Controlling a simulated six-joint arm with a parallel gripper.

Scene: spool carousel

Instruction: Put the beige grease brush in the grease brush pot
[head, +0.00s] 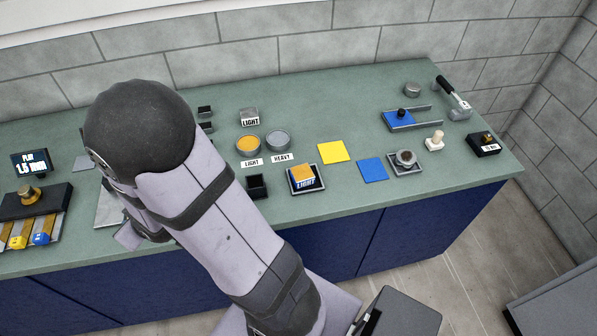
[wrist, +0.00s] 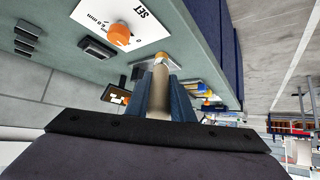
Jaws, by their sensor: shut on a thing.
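My gripper (wrist: 160,85) is shut on the beige grease brush (wrist: 158,95) in the wrist view. The brush's pale cylinder lies between the two blue-grey fingers and points away from the wrist. In the head view my arm hides the gripper and the brush. A small dark open square holder (head: 257,186) stands on the bench to the right of my arm; it may be the grease brush pot, but no label shows. Round tins of orange grease (head: 247,145) and grey grease (head: 277,140) stand behind it, with LIGHT and HEAVY labels in front.
A display (head: 31,162) stands at the far left. In the wrist view, a white SET card (wrist: 145,18) bears an orange knob (wrist: 119,34).

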